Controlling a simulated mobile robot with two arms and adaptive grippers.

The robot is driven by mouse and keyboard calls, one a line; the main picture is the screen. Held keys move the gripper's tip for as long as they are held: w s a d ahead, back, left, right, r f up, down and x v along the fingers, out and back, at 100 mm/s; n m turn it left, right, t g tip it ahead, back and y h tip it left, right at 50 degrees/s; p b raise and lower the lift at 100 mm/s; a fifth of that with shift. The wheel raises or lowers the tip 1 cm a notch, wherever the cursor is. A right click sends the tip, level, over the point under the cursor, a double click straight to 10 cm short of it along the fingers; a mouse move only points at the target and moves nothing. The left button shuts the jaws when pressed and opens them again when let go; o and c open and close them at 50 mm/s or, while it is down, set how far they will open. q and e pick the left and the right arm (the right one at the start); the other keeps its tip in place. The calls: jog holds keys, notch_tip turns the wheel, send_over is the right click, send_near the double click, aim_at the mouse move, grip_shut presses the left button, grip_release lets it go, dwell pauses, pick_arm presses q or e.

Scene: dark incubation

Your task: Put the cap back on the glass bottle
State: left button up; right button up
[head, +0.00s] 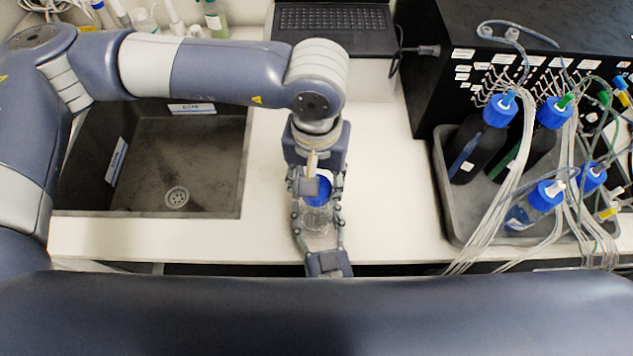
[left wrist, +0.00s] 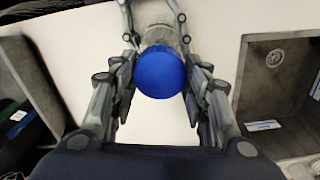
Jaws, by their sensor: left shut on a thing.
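The blue cap (head: 320,191) is between the fingers of my left gripper (head: 318,187), which is shut on it. In the left wrist view the round cap (left wrist: 160,72) faces the camera between the two fingers. The clear glass bottle (head: 317,219) stands upright on the counter right below the cap, and its glass (left wrist: 160,36) shows just beyond the cap. The frames do not show whether the cap touches the neck. My right gripper (head: 318,214) comes from the front edge, with its fingers on both sides of the bottle; whether they press on the glass is unclear.
A dark sink (head: 150,170) lies to the left. A grey tray (head: 447,190) with several blue-capped bottles and many tubes stands to the right, beside a black box (head: 425,80). A laptop (head: 332,25) is at the back. The counter (head: 390,190) right of the bottle is clear.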

aim_at(317, 213)
pick_arm(q)
jog(key=shift+f, duration=0.6)
jog(key=shift+f, duration=0.85)
jog(key=shift+f, duration=0.55)
jog(key=m, duration=0.3)
jog(key=shift+m, duration=0.4)
jog(key=m, duration=0.4)
jog(key=shift+m, duration=0.3)
jog(key=m, duration=0.4)
jog(key=shift+m, duration=0.4)
jog(key=m, duration=0.3)
